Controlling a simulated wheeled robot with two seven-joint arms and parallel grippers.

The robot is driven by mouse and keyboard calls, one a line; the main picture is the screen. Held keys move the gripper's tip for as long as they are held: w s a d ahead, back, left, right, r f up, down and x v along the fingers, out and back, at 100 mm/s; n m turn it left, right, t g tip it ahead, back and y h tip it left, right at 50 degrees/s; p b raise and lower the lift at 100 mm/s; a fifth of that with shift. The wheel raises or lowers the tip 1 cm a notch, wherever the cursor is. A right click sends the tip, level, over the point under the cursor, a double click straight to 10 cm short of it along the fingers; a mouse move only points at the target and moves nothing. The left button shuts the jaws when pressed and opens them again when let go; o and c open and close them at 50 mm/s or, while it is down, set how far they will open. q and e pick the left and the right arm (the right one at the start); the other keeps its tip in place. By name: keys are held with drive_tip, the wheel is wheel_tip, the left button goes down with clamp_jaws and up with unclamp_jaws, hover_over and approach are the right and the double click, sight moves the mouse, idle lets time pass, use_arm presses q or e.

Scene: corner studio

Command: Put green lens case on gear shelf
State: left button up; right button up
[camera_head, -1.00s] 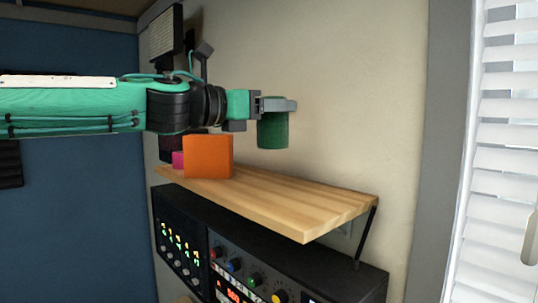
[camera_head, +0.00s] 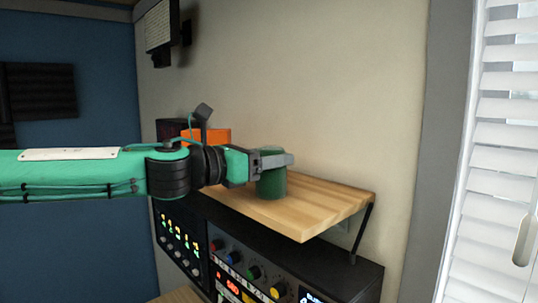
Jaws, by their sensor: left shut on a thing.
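The green lens case (camera_head: 271,184) is a dark green upright cylinder. My left gripper (camera_head: 273,161) is shut on its upper part, with a grey finger across its near side. The wooden gear shelf (camera_head: 315,205) is fixed to the wall, and the case's lower end shows against its top, at or very near the surface. I cannot tell for certain whether the case touches the wood. My right gripper is not in view.
An orange box (camera_head: 212,136) stands on the shelf's far left part, partly hidden by my arm. The shelf's right part is bare. A rack of audio gear (camera_head: 262,262) sits below. Window blinds (camera_head: 502,170) are at the right.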

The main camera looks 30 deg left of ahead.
use_arm(q)
drive_tip(key=shift+d, duration=0.1)
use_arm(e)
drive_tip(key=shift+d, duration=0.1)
use_arm(q)
drive_tip(key=shift+s, duration=0.1)
drive_tip(key=o, duration=1.2)
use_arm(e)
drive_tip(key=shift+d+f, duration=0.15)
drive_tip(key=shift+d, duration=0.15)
